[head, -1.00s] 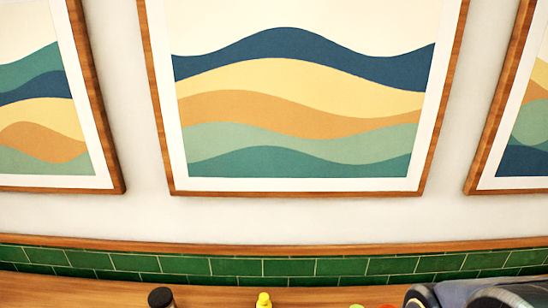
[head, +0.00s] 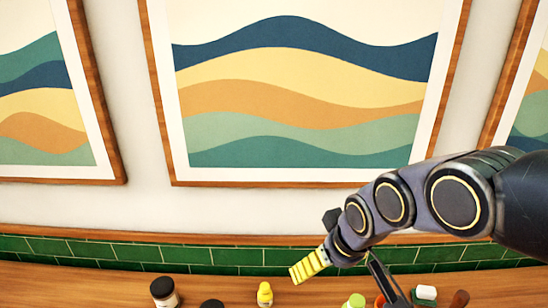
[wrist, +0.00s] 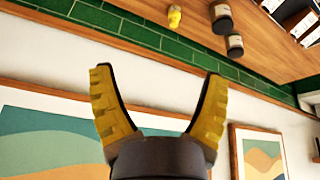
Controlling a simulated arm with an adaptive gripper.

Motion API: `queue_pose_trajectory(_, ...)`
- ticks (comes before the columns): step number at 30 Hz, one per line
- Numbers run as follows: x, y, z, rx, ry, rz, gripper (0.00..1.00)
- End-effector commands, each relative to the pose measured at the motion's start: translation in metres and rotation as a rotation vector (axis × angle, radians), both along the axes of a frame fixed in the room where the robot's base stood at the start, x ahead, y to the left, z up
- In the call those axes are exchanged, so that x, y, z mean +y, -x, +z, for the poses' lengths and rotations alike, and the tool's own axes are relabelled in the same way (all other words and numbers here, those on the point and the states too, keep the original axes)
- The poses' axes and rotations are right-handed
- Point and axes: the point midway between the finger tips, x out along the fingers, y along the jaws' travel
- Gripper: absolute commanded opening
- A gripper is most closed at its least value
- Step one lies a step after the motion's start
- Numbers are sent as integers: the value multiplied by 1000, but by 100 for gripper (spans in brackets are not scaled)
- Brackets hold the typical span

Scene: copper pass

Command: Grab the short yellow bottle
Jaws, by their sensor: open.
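The short yellow bottle (head: 265,295) stands on the wooden counter at the bottom middle of the head view. It also shows small at the top of the wrist view (wrist: 174,18), which looks upside down. My gripper (head: 301,270) has yellow ribbed fingers and is in the air, up and to the right of the bottle in the head view. In the wrist view its two fingers (wrist: 158,75) are spread wide with nothing between them. The bottle is apart from the fingers.
A dark-lidded jar (head: 163,292) stands left of the bottle, with another dark lid (head: 212,303) between them. A green-topped item (head: 355,300), a white item (head: 427,293) and a brown item (head: 460,299) are to the right. Green tiles (head: 150,254) line the wall behind.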

Motion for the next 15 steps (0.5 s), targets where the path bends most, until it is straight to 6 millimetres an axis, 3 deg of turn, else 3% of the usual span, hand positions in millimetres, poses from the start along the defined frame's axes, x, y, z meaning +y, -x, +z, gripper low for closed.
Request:
queue_pose_trajectory(6,33,-61,1,-193,-110,115,76)
queue_pose_trajectory(15,69,-112,10,-400,-251,210,76)
